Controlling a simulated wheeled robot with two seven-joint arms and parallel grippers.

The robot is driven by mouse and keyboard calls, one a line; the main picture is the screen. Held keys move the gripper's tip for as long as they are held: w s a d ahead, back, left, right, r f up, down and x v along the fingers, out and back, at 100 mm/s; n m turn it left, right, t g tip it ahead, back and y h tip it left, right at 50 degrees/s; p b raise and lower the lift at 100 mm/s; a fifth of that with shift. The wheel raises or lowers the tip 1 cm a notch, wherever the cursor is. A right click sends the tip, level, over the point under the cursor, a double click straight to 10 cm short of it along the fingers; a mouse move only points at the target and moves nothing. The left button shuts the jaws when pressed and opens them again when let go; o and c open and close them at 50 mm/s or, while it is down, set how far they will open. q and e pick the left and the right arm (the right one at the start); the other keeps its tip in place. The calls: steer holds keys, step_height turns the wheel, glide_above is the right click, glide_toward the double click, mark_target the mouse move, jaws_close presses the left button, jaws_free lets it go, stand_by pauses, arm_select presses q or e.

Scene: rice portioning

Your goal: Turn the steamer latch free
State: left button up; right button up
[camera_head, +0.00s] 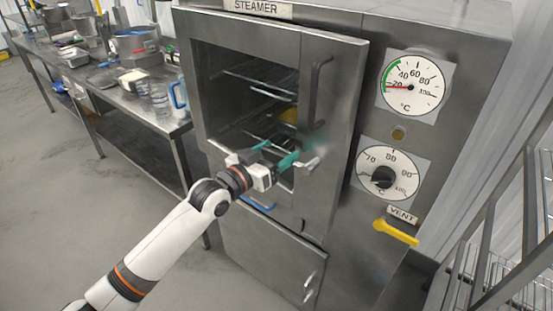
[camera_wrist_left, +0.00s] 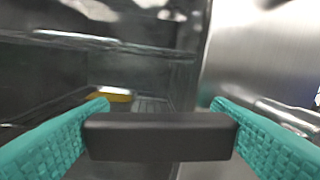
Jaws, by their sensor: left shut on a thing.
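The steamer (camera_head: 300,38) has a steel door with a dark vertical handle (camera_head: 318,90) and a window showing wire racks. A small silver latch lever (camera_head: 311,163) sits on the door below the handle. My left gripper (camera_head: 277,154) is in front of the door, with its teal fingers just left of that lever. In the left wrist view, a dark bar (camera_wrist_left: 160,137) spans the space between the two teal fingers. I cannot tell whether the bar belongs to the latch. A silver lever (camera_wrist_left: 285,112) shows beyond the right finger. My right gripper is not in view.
A temperature gauge (camera_head: 413,85), a dial (camera_head: 390,172) and a yellow vent lever (camera_head: 396,233) are on the steamer's right panel. A metal rack (camera_head: 530,230) stands at far right. A steel counter (camera_head: 105,98) with containers runs along the left. The floor at left is clear.

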arm_select(q)
steer(key=shift+r+m, duration=0.65)
steer(key=shift+m, duration=0.25)
steer(key=o, duration=1.4)
steer(key=shift+c, duration=0.2)
steer(key=shift+s+a+f, duration=0.1)
steer(key=shift+s+a, duration=0.3)
steer(key=shift+s, duration=0.05)
steer(key=b+v, duration=0.2)
steer(key=v, duration=0.9)
